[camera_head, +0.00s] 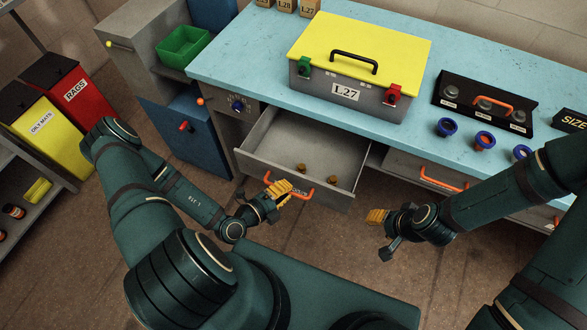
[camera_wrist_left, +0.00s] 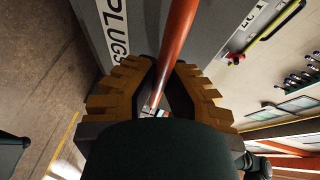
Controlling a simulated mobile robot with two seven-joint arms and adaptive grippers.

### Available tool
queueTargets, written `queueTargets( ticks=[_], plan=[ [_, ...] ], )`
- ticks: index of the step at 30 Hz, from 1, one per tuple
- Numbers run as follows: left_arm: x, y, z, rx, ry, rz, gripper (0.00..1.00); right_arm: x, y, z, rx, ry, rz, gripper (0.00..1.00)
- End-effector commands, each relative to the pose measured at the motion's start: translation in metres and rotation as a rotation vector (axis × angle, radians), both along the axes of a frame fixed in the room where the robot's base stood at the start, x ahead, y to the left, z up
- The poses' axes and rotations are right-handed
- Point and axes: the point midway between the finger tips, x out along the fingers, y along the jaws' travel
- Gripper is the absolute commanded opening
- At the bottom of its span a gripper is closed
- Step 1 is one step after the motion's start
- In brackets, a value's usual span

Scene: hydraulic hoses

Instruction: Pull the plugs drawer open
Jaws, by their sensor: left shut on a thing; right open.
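The plugs drawer (camera_head: 280,158) is a grey drawer under the blue bench top. In the left wrist view the orange handle (camera_wrist_left: 178,40) runs between the yellow fingers, beside the label "PLUGS" (camera_wrist_left: 113,27) on the drawer front. My right gripper (camera_head: 378,217) is open and empty, apart from the bench and to the right of the drawer.
A grey case with a yellow lid (camera_head: 360,45) labelled L27 stands on the bench (camera_head: 250,60). Another closed drawer with an orange handle (camera_head: 440,180) is to the right. A blue cabinet door (camera_head: 185,127) stands to the left. The floor (camera_head: 330,245) before the drawer is clear.

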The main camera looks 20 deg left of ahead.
Motion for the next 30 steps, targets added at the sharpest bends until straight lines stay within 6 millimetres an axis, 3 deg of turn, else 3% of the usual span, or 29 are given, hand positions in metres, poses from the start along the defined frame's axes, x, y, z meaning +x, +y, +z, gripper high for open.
queueTargets(
  ticks=[3, 9, 22, 23, 24, 25, 30],
  plan=[
    [-0.016, -0.001, 0.001, -0.002, 0.002, -0.003, 0.0, 0.0, 0.0, 0.004, 0.001, 0.0, 0.0, 0.47],
    [-0.029, 0.0, 0.0, -0.002, 0.001, -0.003, 0.0, 0.0, 0.0, 0.006, 0.001, 0.001, 0.0, 0.47],
    [-0.032, 0.0, 0.0, -0.001, 0.001, -0.003, 0.0, 0.0, 0.0, 0.006, 0.001, 0.001, 0.0, 0.47],
    [-0.032, 0.0, 0.0, -0.001, 0.001, -0.003, 0.21, 0.0, 0.0, 0.006, 0.001, 0.001, 0.0, 0.47],
    [-0.032, 0.0, 0.0, 0.0, 0.001, -0.003, 0.35, 0.0, 0.0, 0.006, 0.001, 0.001, 0.0, 0.47],
    [-0.032, 0.0, 0.0, 0.0, 0.001, -0.003, 0.41, 0.0, 0.0, 0.006, 0.001, 0.001, 0.0, 0.47],
    [-0.031, 0.001, 0.0, 0.0, 0.0, -0.002, 0.41, 0.0, 0.0, 0.006, 0.001, 0.001, 0.0, 0.47]
  ],
)
